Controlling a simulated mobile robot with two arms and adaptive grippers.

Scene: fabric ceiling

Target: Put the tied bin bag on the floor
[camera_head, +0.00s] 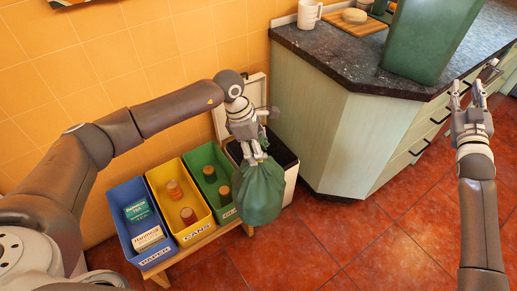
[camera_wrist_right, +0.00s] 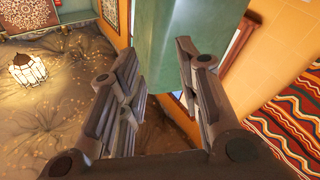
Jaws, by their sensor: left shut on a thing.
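The green tied bin bag (camera_head: 260,193) hangs from my left gripper (camera_head: 252,155), which is shut on its gathered top. The bag is in front of the open bin (camera_head: 287,160) and overlaps it in the head view, with the red tiled floor (camera_head: 335,225) around and below. I cannot tell how far the bag is above the floor. My right gripper (camera_head: 467,98) is raised at the right, empty, with its fingers apart; the right wrist view also shows its open fingers (camera_wrist_right: 160,90).
Blue, yellow and green sorting bins (camera_head: 183,205) stand on a low bench left of the bag. A counter (camera_head: 340,60) with a large green container (camera_head: 430,38), a mug (camera_head: 309,14) and a board (camera_head: 354,24) stands behind. Open floor lies to the bag's right.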

